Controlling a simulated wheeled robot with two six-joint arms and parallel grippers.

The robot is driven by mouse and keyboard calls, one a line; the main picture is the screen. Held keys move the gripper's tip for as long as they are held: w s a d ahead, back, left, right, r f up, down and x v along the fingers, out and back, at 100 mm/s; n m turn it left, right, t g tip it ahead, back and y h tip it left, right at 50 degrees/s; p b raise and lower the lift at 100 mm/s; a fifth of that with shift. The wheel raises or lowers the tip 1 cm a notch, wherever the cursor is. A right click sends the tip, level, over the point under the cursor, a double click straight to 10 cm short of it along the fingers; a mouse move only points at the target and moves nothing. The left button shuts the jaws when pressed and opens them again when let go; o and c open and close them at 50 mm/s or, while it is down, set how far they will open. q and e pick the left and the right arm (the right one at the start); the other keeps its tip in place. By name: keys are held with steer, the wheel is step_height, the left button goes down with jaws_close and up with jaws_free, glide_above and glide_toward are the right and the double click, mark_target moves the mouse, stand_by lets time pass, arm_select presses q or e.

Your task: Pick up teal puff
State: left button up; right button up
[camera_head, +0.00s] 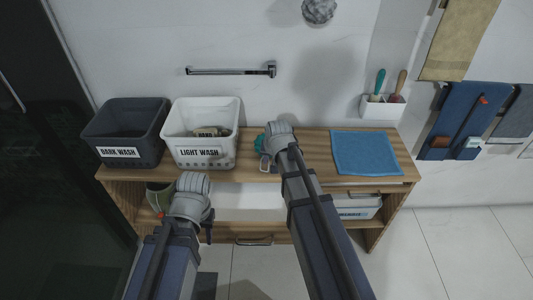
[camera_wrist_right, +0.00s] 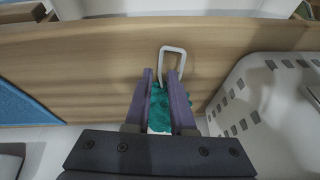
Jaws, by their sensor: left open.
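The teal puff (camera_head: 260,143) is at the wooden top, just right of the white basket, partly hidden by my right wrist. In the right wrist view the puff (camera_wrist_right: 158,105) shows between the two purple fingers of my right gripper (camera_wrist_right: 161,78), and some of it shows past the right finger. Its pale cord loop (camera_wrist_right: 173,51) sticks out beyond the fingertips. The fingers are apart with the puff between them; I cannot tell whether they press on it. My left gripper (camera_head: 208,230) is open, low in front of the unit and away from the puff.
The white LIGHT WASH basket (camera_head: 203,160) and dark DARK WASH basket (camera_head: 115,155) stand on the wooden top's left. A blue cloth (camera_head: 365,153) lies on its right. A wall bar (camera_head: 231,71) and a white holder (camera_head: 382,107) with brushes are behind.

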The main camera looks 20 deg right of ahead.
steer(key=b+x, duration=0.1)
steer(key=x, duration=0.1)
steer(key=shift+w+f, duration=0.1)
steer(key=shift+f, duration=0.2)
steer(key=shift+r, duration=0.1)
jaws_close()
